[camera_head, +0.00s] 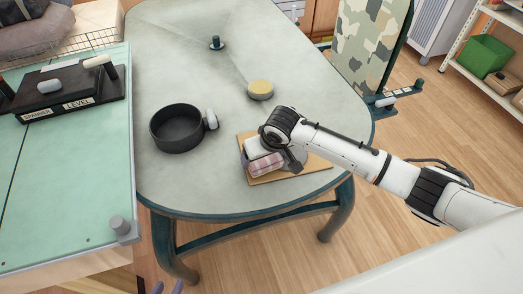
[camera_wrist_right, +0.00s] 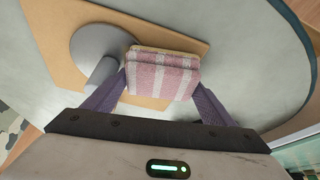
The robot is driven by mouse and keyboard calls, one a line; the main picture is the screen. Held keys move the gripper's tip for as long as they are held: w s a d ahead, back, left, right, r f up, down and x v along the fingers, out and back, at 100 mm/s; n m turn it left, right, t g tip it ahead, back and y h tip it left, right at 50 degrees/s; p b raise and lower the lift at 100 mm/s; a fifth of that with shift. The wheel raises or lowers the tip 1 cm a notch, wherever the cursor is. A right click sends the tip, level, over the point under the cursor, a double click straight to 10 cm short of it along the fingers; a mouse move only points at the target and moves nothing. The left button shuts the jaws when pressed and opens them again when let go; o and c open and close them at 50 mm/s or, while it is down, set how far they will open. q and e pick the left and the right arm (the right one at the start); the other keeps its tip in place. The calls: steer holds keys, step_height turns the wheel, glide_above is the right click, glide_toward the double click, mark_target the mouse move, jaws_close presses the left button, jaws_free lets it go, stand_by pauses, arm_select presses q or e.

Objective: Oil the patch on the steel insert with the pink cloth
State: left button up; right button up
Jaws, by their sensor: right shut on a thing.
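The pink cloth (camera_head: 265,166), a folded pad with pink and white stripes, is over the tan board (camera_head: 318,163) near the table's front right. My right gripper (camera_wrist_right: 163,85) is shut on the cloth (camera_wrist_right: 165,75), with a finger at each side. A round grey plate (camera_wrist_right: 93,42) with a short cylinder lies on the board beside the cloth; it may be the steel insert. No oil patch can be made out, and whether the cloth touches anything below is unclear. My left gripper (camera_head: 168,288) shows only its two purple fingertips, apart and empty, at the bottom edge.
A dark round pan (camera_head: 177,129) with a pale handle stands left of the board. A yellow-topped round tin (camera_head: 260,90) and a small dark green knob (camera_head: 216,43) are farther back on the table (camera_head: 185,60). A green-topped bench (camera_head: 70,190) stands at left.

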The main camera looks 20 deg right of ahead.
steer(key=shift+w+a+f+b, duration=0.15)
steer(key=shift+w+b, duration=0.5)
steer(key=shift+w, duration=0.45)
steer(key=shift+s, duration=0.15)
steer(key=shift+s+d+p, duration=0.2)
steer(key=shift+s+p, duration=0.4)
steer(key=shift+s, duration=0.5)
steer(key=shift+w, duration=0.1)
steer(key=shift+w+a+r, duration=0.1)
steer(key=shift+w+r, duration=0.1)
steer(key=shift+w, duration=0.4)
steer(key=shift+r, duration=3.55)
